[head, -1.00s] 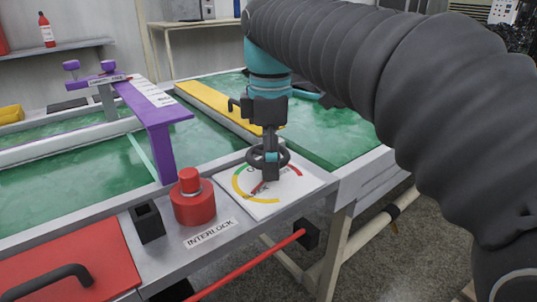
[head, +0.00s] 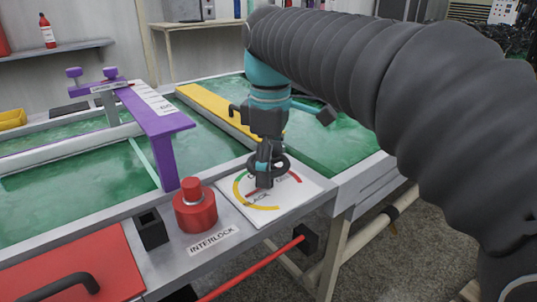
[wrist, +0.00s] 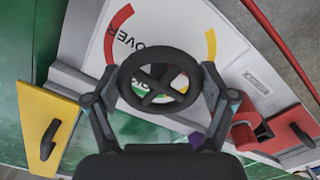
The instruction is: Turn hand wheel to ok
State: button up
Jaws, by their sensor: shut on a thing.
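The black hand wheel (head: 282,164) stands above a white dial plate (head: 300,194) on the table's front rail. The dial has green, yellow and red arcs and the word "SLACK"; "OVER" shows in the wrist view. A short red mark lies near the gripper, but I cannot tell exactly where the pointer aims. My gripper (head: 265,172) points down and is shut on the wheel. In the wrist view its fingers are at opposite sides of the wheel's rim (wrist: 156,52). Part of the green arc shows through the spokes, and the wheel and gripper cover the dial's middle.
A red interlock button (head: 194,208) and a black square socket (head: 151,229) are left of the dial. A purple bracket (head: 166,150) rises behind them. A yellow bar (head: 212,108) lies behind my gripper. A red rod (head: 255,268) runs below the front edge.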

jog(key=m+p, duration=0.2)
jog(key=m, duration=0.2)
jog(key=shift+s+m, duration=0.1)
jog(key=shift+m, duration=0.2)
jog(key=m+p, duration=0.2)
jog(key=m, duration=0.2)
jog(key=shift+m, duration=0.3)
jog(key=m, duration=0.4)
jog(key=shift+a+f+m+p, duration=0.1)
jog(key=shift+a+m+p, duration=0.05)
jog(key=shift+m+p, duration=0.15)
jog(key=m, duration=0.4)
jog(key=shift+m, duration=0.3)
jog(key=o, duration=1)
